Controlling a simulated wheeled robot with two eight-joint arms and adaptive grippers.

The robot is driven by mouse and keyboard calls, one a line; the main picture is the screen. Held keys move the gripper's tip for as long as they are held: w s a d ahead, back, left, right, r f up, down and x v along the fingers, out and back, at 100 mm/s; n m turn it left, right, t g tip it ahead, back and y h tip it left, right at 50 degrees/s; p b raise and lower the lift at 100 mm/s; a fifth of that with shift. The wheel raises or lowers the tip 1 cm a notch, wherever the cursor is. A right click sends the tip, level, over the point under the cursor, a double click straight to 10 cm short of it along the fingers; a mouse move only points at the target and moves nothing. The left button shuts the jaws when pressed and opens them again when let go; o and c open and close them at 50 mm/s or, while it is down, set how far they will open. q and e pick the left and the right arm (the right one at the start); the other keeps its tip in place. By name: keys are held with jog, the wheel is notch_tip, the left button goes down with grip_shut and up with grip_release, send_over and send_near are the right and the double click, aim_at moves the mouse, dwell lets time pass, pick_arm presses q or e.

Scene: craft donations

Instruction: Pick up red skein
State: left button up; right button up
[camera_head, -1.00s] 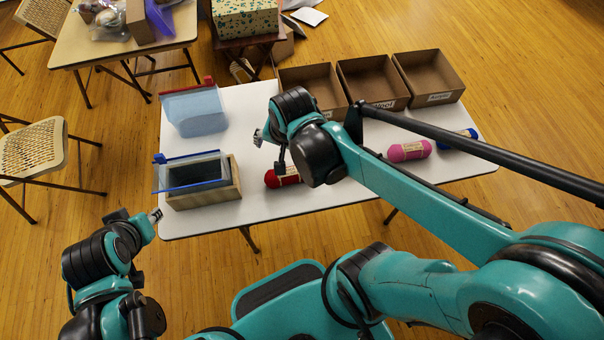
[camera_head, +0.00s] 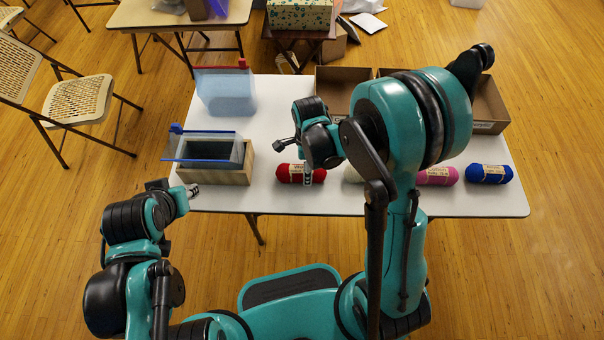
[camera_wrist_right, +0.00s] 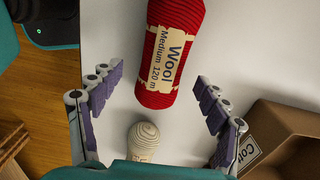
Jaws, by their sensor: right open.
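The red skein (camera_head: 288,173) lies on the white table in the head view, partly hidden by my right gripper. It fills the upper middle of the right wrist view (camera_wrist_right: 172,48), its label reading "Wool Medium 120 m". My right gripper (camera_head: 293,162) is open and empty over the skein. In the wrist view its purple-padded fingers (camera_wrist_right: 159,80) stand on either side of the skein's near end, with gaps on both sides. My left gripper (camera_head: 175,188) is at the table's left front edge; its jaw opening is unclear.
A cream skein (camera_wrist_right: 143,138) lies near the red one; pink (camera_head: 437,176) and blue (camera_head: 489,174) skeins lie right. Cardboard boxes (camera_head: 340,80) line the back.

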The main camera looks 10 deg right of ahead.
notch_tip(320, 180, down, 4)
jog(key=shift+w+d+f+b, duration=0.1)
jog(key=shift+f+b, duration=0.05)
jog(key=shift+b, duration=0.75)
jog(key=shift+c, duration=0.7)
jog(key=c, duration=1.1)
jog(key=shift+c, duration=0.2)
